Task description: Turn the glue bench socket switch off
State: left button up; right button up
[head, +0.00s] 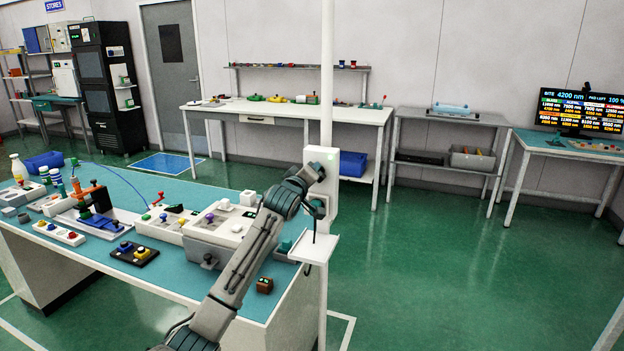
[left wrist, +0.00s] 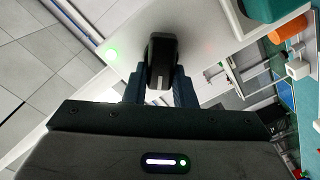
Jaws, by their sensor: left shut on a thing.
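The socket switch box (head: 329,164) is a white panel on a white post at the bench's right end, with a small green light lit on it. My left arm reaches up across the bench to it, and the left gripper (head: 316,172) is at the panel's front. In the left wrist view, the gripper (left wrist: 160,88) is shut on a black switch lever (left wrist: 162,50), its dark fingers on both sides. The white panel (left wrist: 185,22) lies behind it, and a green light (left wrist: 112,54) glows left of the lever. My right gripper is not in view.
The teal-topped glue bench (head: 180,277) holds bottles, button boxes and a blue bin (head: 44,161). A small white shelf (head: 314,248) juts from the post below the panel. A long white table (head: 290,112) stands behind. The green floor to the right is clear.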

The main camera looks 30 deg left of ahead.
pick_arm(q)
jog(key=n+b, duration=0.1)
jog(key=n, duration=0.1)
jog(key=shift+a+f+n+b, duration=0.1)
jog(key=shift+f+n+b, duration=0.15)
jog(key=shift+n+b, duration=0.15)
jog(key=shift+f+n+b, duration=0.1)
jog(key=shift+n+b, duration=0.45)
jog(key=shift+n, duration=0.35)
jog(key=shift+a+n+b, duration=0.1)
jog(key=shift+n+b, duration=0.6)
jog(key=shift+n, duration=0.3)
jog(key=shift+f+n+b, duration=0.1)
jog(key=shift+n+b, duration=0.35)
jog(key=shift+n, duration=0.35)
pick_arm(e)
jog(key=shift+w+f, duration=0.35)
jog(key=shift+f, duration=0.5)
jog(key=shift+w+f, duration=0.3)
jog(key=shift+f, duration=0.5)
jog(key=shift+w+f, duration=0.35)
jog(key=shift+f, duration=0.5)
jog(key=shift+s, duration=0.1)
pick_arm(q)
jog(key=o, duration=1)
jog(key=shift+s, duration=0.1)
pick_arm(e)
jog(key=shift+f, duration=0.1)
